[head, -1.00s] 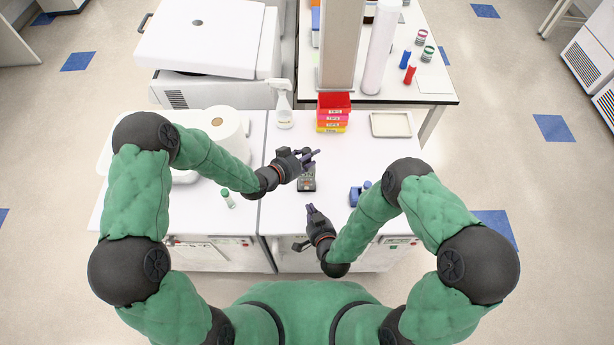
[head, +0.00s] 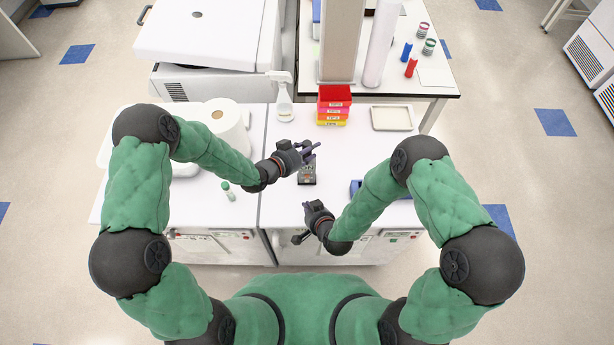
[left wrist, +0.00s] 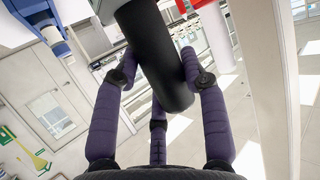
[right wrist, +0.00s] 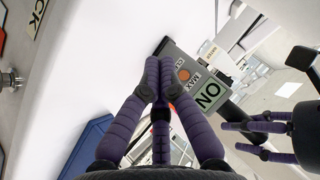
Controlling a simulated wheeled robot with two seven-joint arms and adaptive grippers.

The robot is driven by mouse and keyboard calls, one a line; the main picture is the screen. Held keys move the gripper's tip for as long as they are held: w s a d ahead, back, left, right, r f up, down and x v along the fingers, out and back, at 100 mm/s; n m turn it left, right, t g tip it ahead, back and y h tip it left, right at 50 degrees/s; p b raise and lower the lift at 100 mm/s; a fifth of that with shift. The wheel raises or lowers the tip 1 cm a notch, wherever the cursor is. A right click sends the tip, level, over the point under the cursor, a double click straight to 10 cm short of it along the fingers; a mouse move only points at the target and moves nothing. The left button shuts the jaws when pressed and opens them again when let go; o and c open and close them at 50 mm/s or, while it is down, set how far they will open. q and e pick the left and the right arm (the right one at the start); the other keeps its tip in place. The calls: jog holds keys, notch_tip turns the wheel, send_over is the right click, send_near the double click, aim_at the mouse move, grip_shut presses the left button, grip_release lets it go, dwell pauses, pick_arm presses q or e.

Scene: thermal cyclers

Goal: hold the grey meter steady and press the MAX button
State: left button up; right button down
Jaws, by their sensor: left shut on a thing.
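The grey meter (head: 308,176) stands on the white bench top in the head view. In the right wrist view the meter (right wrist: 207,97) shows a pale display, an orange button and lettering including MAX, partly covered by my fingers. My left gripper (head: 313,152) is at the meter's far end. In the left wrist view its purple fingers (left wrist: 188,66) are closed around a thick black cylinder (left wrist: 150,50), which appears joined to the meter. My right gripper (head: 307,205) is on the near side. Its fingertips (right wrist: 161,75) are together in front of the meter's face; I cannot tell if they touch.
A blue item (head: 355,187) lies right of the meter, partly behind my right arm. Stacked coloured bins (head: 334,105), a spray bottle (head: 284,100) and a shallow tray (head: 392,118) stand farther back. A small green-capped tube (head: 228,191) lies at left. The bench between meter and tray is clear.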

jog(key=shift+w+a, duration=0.1)
jog(key=shift+w, duration=3.85)
jog(key=shift+w, duration=0.15)
jog(key=shift+w, duration=0.25)
jog(key=shift+w, duration=0.4)
jog(key=shift+s, duration=0.8)
jog(key=shift+s, duration=2.5)
